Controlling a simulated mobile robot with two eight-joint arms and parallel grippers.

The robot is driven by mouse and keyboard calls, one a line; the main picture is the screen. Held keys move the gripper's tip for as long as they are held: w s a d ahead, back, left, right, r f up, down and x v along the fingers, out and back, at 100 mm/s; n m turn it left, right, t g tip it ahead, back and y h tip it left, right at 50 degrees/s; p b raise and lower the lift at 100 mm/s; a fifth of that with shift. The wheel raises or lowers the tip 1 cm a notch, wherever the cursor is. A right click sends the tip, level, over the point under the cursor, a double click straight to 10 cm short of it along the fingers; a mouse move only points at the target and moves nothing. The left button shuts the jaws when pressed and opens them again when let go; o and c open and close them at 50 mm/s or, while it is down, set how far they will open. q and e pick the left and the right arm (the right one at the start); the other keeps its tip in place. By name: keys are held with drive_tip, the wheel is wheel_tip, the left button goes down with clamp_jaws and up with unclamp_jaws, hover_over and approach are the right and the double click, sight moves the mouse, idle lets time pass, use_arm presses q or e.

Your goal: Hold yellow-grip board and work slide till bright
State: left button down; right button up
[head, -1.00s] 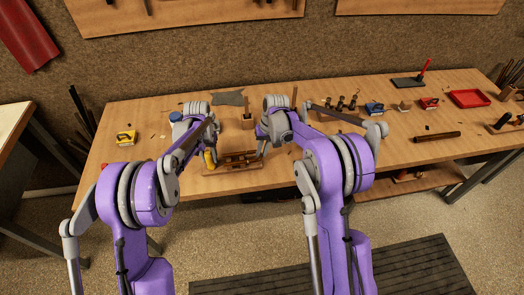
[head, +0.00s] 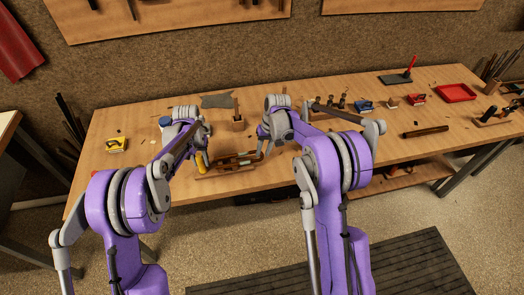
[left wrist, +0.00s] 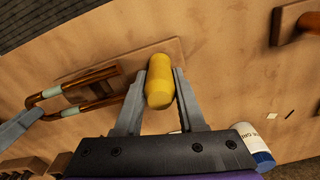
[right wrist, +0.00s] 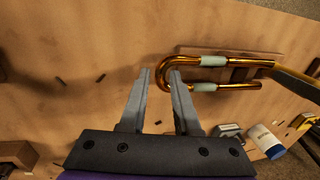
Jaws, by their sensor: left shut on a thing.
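The wooden board (left wrist: 171,47) lies on the bench, and its yellow grip (left wrist: 159,82) stands up from one end. My left gripper (left wrist: 160,75) is shut on this grip; it also shows in the head view (head: 200,162). The slide (right wrist: 238,62) is a U-shaped copper-brass tube with pale sleeves on both legs, lying along the board. My right gripper (right wrist: 159,75) is open, its fingertips at the slide's rounded bend. One finger overlaps the bend in the right wrist view; whether it touches is unclear. The slide also shows in the left wrist view (left wrist: 75,87).
A blue-and-white can (left wrist: 257,147) stands near my left gripper. A yellow-and-black block (head: 116,145) lies at the bench's left. A red tray (head: 456,93) and a dark cylinder (head: 425,131) are at the right. Bare bench lies in front of the board.

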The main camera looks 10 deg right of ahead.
drive_tip(key=shift+o, duration=0.9)
wheel_tip(320, 180, up, 12)
drive_tip(key=d, duration=0.2)
drive_tip(key=shift+d, duration=0.15)
drive_tip(key=shift+f, duration=0.15)
